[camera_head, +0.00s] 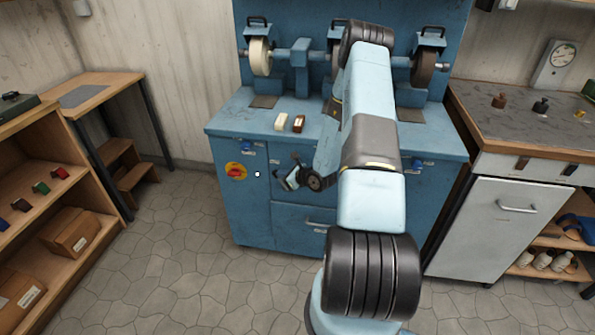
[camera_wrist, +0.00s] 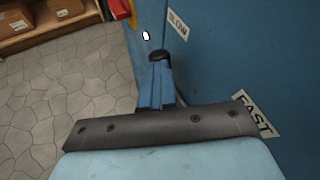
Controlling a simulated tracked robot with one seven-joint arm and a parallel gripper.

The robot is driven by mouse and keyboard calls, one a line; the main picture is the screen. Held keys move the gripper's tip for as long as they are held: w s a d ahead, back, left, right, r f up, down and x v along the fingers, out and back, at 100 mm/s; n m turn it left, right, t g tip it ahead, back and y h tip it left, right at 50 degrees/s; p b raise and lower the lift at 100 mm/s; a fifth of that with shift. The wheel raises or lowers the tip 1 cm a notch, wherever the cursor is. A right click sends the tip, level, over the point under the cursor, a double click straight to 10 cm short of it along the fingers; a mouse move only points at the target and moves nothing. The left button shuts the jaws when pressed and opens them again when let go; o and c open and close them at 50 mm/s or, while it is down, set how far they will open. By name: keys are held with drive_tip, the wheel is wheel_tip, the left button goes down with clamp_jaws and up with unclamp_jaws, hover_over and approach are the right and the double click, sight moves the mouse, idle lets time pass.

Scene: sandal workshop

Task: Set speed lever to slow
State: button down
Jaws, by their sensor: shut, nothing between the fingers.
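In the wrist view a small white knob (camera_wrist: 146,35), which looks like the speed lever's end, stands out by the blue machine cabinet, near the SLOW label (camera_wrist: 178,25). The FAST label (camera_wrist: 253,113) is lower right, partly covered by my gripper's body. In the head view the white knob (camera_head: 257,173) shows on the cabinet front, right of the red switch. My gripper (camera_head: 279,179) is just to the right of it; its fingers (camera_wrist: 160,57) are shut and empty, tips close to the knob. I cannot tell whether they touch. The lever's shaft is not clearly visible.
The cabinet (camera_head: 228,195) has a red rotary switch (camera_head: 236,171) on a yellow plate and a drawer handle (camera_head: 320,223). Two small blocks (camera_head: 289,123) lie on its top below the grinding wheels. A wooden shelf (camera_head: 100,185) stands left; the stone floor between is clear.

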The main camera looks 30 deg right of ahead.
drive_tip(key=shift+w+a, duration=0.1)
drive_tip(key=shift+a, duration=0.2)
drive_tip(key=shift+r, duration=0.1)
drive_tip(key=f+v, duration=0.1)
drive_tip(key=v, duration=1.3)
drive_tip(key=shift+s+d, duration=0.25)
drive_tip(key=shift+d, duration=0.15)
drive_tip(key=shift+a+r, duration=0.1)
